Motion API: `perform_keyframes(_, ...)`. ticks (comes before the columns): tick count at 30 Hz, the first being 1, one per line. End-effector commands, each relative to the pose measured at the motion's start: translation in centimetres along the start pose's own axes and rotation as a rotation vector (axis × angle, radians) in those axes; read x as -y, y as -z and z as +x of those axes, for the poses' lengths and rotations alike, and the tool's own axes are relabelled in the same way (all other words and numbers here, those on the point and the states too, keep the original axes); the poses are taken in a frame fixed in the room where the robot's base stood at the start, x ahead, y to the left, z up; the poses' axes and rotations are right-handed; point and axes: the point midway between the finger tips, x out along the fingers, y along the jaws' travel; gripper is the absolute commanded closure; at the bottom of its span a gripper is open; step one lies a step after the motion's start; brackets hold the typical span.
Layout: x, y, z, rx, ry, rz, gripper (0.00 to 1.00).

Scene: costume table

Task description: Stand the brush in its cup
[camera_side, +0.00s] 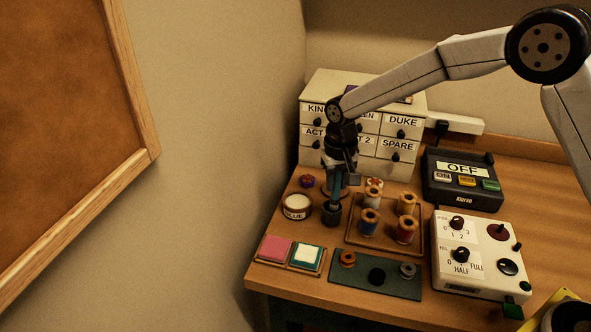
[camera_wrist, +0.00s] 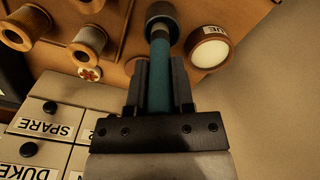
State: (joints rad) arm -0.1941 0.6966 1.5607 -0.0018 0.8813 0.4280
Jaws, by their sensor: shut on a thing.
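The brush shows its teal handle (camera_wrist: 160,66), which also appears in the side view (camera_side: 337,181). My gripper (camera_side: 339,176) is shut on the handle, with a finger on each side of it in the wrist view (camera_wrist: 158,85). The brush points down, close to upright. At its lower end is a dark round piece (camera_side: 331,213), also at the top of the wrist view (camera_wrist: 164,14). I cannot tell whether this is the cup around the brush end or the brush's own head. A round wooden piece behind the brush is partly hidden.
A labelled jar (camera_side: 297,206) stands close on the left. A wooden tray (camera_side: 372,243) with several thread spools is close on the right. Pink and teal pads (camera_side: 290,251) and a green mat (camera_side: 375,280) lie in front. White drawers (camera_side: 398,145) stand behind.

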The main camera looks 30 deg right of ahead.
Motion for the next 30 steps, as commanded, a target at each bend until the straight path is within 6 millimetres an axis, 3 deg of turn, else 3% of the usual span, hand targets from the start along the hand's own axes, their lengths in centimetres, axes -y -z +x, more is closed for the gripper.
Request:
perform_keyframes(5, 0.2, 0.4, 0.6, 0.000, 0.000, 0.000, 1.00)
perform_keyframes(14, 0.2, 0.5, 3.5, 0.001, -0.001, 0.000, 1.00)
perform_keyframes(28, 0.2, 0.5, 4.0, 0.000, 0.000, 0.000, 1.00)
perform_keyframes(29, 0.2, 0.5, 4.0, 0.000, 0.000, 0.000, 0.64)
perform_keyframes(30, 0.2, 0.5, 4.0, 0.000, 0.000, 0.000, 0.52)
